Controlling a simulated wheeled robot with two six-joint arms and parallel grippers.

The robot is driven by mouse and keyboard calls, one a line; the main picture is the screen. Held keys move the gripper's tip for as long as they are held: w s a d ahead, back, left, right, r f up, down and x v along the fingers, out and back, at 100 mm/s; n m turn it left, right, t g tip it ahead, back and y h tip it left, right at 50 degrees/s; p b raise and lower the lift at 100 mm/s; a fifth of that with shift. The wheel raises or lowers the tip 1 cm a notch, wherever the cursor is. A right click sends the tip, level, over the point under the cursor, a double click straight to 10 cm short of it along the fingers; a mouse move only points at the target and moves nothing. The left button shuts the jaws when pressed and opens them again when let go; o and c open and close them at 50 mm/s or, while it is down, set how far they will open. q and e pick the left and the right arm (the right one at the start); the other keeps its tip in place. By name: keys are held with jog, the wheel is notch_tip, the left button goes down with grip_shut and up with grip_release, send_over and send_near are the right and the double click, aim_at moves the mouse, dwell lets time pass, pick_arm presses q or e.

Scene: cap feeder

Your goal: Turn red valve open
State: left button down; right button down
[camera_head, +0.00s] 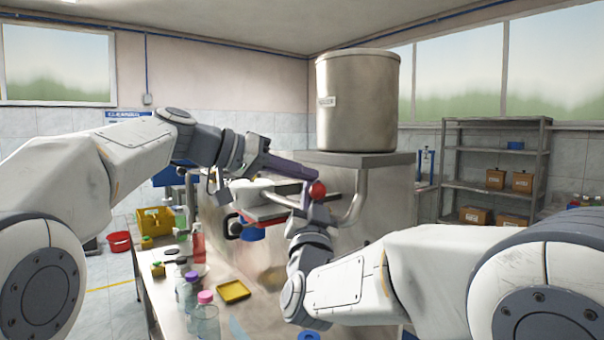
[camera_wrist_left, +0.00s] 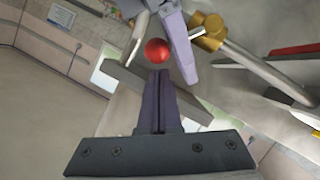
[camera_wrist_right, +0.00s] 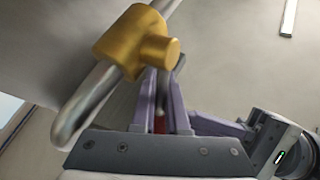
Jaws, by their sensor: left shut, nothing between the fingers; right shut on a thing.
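The red valve shows as a round red knob (camera_head: 318,190) in front of the steel machine; it also shows in the left wrist view (camera_wrist_left: 156,51). A brass valve body (camera_wrist_right: 138,42) sits on a bent steel pipe in the right wrist view, and also shows in the left wrist view (camera_wrist_left: 208,32). My right gripper (camera_head: 306,200) is shut at the valve, with a bit of red between its fingers (camera_wrist_right: 160,88). My left gripper (camera_head: 310,176) is shut and empty, its tips (camera_wrist_left: 160,76) close to the knob. I cannot tell whether they touch.
The steel machine (camera_head: 375,240) carries a large metal tank (camera_head: 357,105). Bottles (camera_head: 204,318), a yellow tray (camera_head: 234,291) and a yellow bin (camera_head: 154,221) are on the left table. A red bucket (camera_head: 119,242) is at far left. A shelf with boxes (camera_head: 496,180) stands right.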

pick_arm(q)
jog(key=shift+s, duration=0.1)
pick_arm(e)
jog(key=shift+f, duration=0.15)
pick_arm(q)
jog(key=shift+s+d+f+m, duration=0.3)
jog(key=shift+s+f, duration=0.1)
jog(key=shift+f, duration=0.1)
pick_arm(e)
jog(key=c, duration=0.9)
grip_release()
pick_arm(q)
jog(key=shift+a, duration=0.1)
jog(key=shift+r, duration=0.1)
